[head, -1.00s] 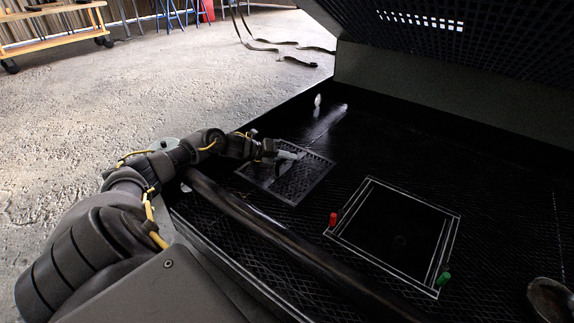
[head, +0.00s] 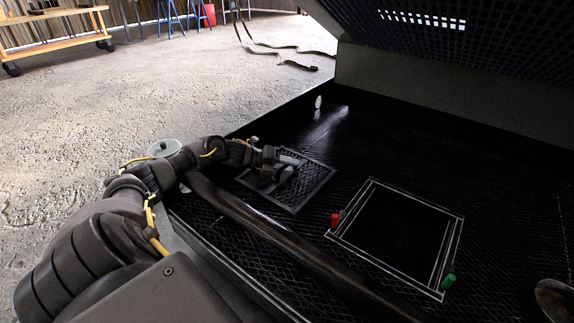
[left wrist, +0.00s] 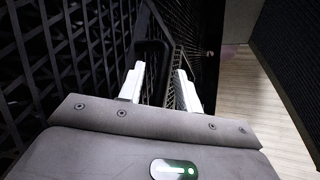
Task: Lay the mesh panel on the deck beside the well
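The mesh panel (head: 312,188), a dark framed rectangle of grating, lies on the black deck (head: 375,145), left of and apart from the well. It looks flat. The well (head: 395,230) is a black square outlined in white. My left gripper (head: 289,167) is over the panel's far left part, its two pale fingers spread with a gap between them. The left wrist view shows the two fingers (left wrist: 160,88) apart, with dark mesh and a dark rounded bar beyond; I cannot tell whether they touch the panel.
A red peg (head: 334,220) and a green peg (head: 448,280) stand at the well's corners. A thick dark bar (head: 265,228) runs along the near deck edge under my arm. A small white object (head: 318,102) stands farther back. A round metallic thing (head: 553,298) is at lower right.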

